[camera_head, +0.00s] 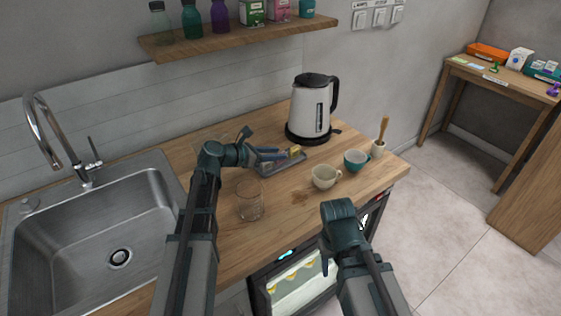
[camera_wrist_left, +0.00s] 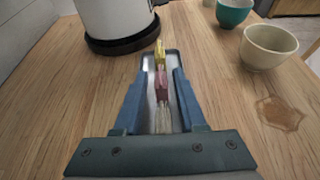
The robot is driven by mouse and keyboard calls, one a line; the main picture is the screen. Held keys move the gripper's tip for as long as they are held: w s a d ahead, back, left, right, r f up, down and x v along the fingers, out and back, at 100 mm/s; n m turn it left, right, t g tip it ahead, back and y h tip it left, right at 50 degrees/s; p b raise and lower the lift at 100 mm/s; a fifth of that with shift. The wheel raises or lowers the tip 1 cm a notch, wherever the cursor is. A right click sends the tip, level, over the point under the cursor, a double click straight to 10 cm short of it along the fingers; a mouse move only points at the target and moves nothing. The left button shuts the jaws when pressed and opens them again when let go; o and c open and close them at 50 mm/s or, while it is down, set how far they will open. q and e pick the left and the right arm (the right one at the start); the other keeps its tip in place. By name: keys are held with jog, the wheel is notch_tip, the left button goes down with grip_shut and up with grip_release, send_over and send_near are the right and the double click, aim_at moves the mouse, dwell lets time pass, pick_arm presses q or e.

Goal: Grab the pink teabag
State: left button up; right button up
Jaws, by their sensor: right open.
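The pink teabag (camera_wrist_left: 161,84) stands in a narrow grey tray (camera_head: 285,166) on the wooden counter. A yellow teabag (camera_wrist_left: 160,54) is beyond it, and a pale, whitish teabag (camera_wrist_left: 163,120) is nearer to my wrist. My left gripper (camera_head: 268,154) is low over the tray. In the left wrist view its two blue fingers are apart, one on each side of the pink teabag, with gaps between. In the head view the arm and fingers hide much of the tray. My right gripper (camera_head: 326,252) is open and empty in front of the counter, its fingers partly hidden.
A white kettle (camera_head: 310,108) stands behind the tray. A cream cup (camera_head: 324,178), a teal cup (camera_head: 355,161) and a pestle in a mortar (camera_head: 379,146) are to the right. A glass (camera_head: 250,204) stands near the front. The sink (camera_head: 100,235) is left.

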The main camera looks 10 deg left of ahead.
pick_arm(q)
grip_shut()
dwell(0.6)
jog(key=shift+r, duration=0.1)
notch_tip(320, 180, up, 10)
jog(key=p, duration=1)
